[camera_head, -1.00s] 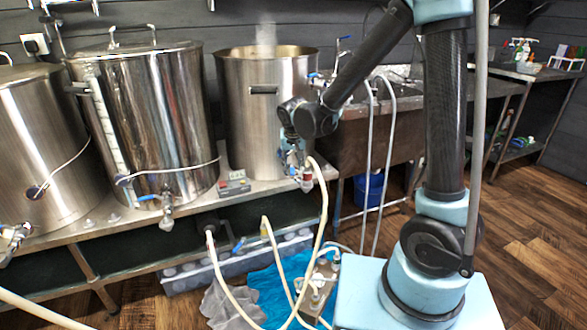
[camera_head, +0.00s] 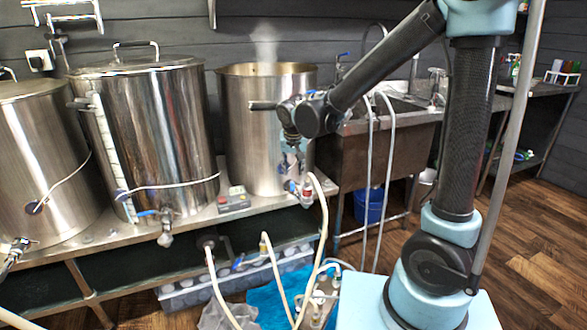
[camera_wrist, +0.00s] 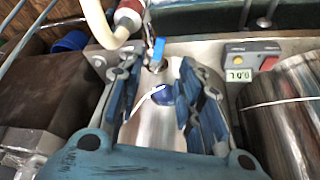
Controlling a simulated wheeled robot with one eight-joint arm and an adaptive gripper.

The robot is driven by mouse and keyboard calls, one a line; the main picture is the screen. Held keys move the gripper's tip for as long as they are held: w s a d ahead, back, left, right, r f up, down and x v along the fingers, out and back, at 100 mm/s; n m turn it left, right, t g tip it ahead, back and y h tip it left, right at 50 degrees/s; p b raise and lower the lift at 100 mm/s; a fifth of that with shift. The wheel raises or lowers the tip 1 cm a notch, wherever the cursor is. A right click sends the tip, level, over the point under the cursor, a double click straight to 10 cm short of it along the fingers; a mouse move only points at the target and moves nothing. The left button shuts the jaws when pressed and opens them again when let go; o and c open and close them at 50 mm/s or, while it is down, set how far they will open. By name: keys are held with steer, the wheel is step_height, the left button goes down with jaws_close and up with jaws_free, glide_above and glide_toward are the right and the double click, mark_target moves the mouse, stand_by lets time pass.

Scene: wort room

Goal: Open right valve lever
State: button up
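The right kettle (camera_head: 247,130) is steel, open-topped and steaming. Its valve (camera_head: 305,190) sits low at the front, with a blue lever (camera_head: 292,187) and a hose with a red fitting. In the wrist view the blue lever (camera_wrist: 158,50) stands up beyond my fingertips, between them in the picture. My gripper (camera_head: 290,162) points down in front of the kettle, just above the valve. In the wrist view my gripper (camera_wrist: 158,72) has its fingers wide apart with nothing between the pads. A round blue probe (camera_wrist: 162,95) with a white cable shows on the kettle wall between the fingers.
A grey control box (camera_wrist: 252,58) with a red button sits beside the kettle. A lidded kettle (camera_head: 150,130) stands to the left, and a sink (camera_head: 375,150) to the right. A pale hose (camera_head: 323,220) loops down from the valve. Wooden floor (camera_head: 535,230) is clear at right.

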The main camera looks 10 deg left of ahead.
steer(key=c, duration=0.4)
steer(key=shift+w+a+f+n, duration=0.1)
steer(key=shift+n, duration=0.3)
jaws_close()
steer(key=n+g+y, duration=0.2)
steer(key=n+g, duration=0.3)
steer(key=n, duration=1.2)
glide_above(292, 185)
steer(key=s+a, duration=0.2)
steer(key=a, duration=0.1)
steer(key=f, duration=0.2)
steer(key=s+a+x, duration=0.1)
steer(key=x, duration=0.9)
steer(key=shift+w+d+r, duration=0.1)
steer(key=shift+w+d, duration=0.15)
steer(key=shift+d, duration=0.5)
steer(key=shift+w+d+r, duration=0.1)
steer(key=shift+w+d, duration=0.15)
steer(key=shift+d, duration=0.5)
steer(key=shift+w+d+r, duration=0.1)
steer(key=shift+w+d, duration=0.15)
steer(key=shift+d, duration=0.55)
